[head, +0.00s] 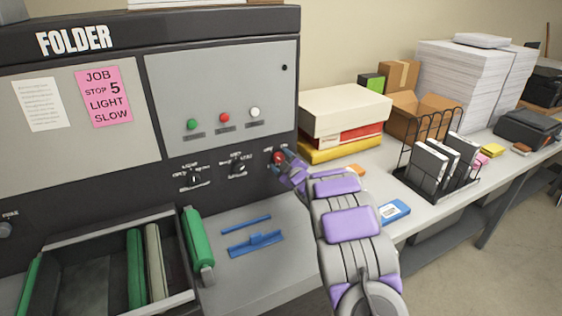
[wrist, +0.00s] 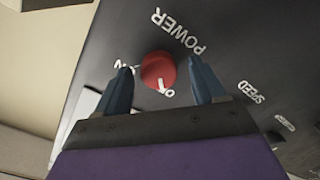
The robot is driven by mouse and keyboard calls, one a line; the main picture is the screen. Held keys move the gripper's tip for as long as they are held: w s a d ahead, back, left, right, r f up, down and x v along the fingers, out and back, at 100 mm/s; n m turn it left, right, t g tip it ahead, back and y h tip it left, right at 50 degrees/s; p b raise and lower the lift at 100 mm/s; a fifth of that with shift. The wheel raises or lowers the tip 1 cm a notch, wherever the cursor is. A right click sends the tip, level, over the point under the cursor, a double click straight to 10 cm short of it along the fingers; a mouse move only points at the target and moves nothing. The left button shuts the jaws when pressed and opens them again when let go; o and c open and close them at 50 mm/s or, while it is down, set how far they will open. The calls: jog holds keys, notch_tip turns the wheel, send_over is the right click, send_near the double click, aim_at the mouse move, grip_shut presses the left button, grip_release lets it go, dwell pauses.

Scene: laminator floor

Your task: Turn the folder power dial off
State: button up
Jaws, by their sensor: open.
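The red round power dial (head: 279,157) is on the dark front panel of the folder (head: 75,40), right of two black knobs. In the wrist view the dial (wrist: 157,68) sits between the fingertips of my gripper (wrist: 160,65), under the white word POWER. A white mark shows at the dial's lower edge; the small labels around it are partly hidden, so I cannot read its setting surely. My gripper is open, one blue finger on each side, with gaps to the dial. In the head view my gripper (head: 286,164) reaches the panel and partly covers the dial.
Left of the dial are two black knobs (head: 238,167) (head: 194,178). Green, red and white buttons (head: 224,118) are above. Stacked boxes (head: 343,110) and a wire rack (head: 432,165) stand on the table to the right. Blue tools (head: 256,243) lie below the panel.

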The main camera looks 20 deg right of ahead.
jog(key=s+p, duration=0.2)
jog(key=s, duration=1.4)
jog(key=shift+s+d+r+p, duration=0.3)
jog(key=shift+d+r+p, duration=0.05)
jog(key=shift+r, duration=0.1)
jog(key=s+a+r+m+g, duration=0.1)
jog(key=s+a+m+g, duration=0.2)
jog(key=s, duration=1.2)
jog(key=s+a+r+m+g, duration=0.2)
jog(key=s+a+m+g, duration=0.1)
jog(key=s+a+g, duration=0.6)
jog(key=s+a+r+m+g, duration=0.1)
jog(key=s+a+m+g, duration=0.2)
jog(key=s, duration=1.8)
jog(key=a+g, duration=0.4)
jog(key=a, duration=0.4)
jog(key=shift+a+r+m+h, duration=0.25)
jog(key=shift+r+m+h, duration=0.05)
jog(key=shift+r, duration=0.1)
jog(key=shift+s, duration=0.1)
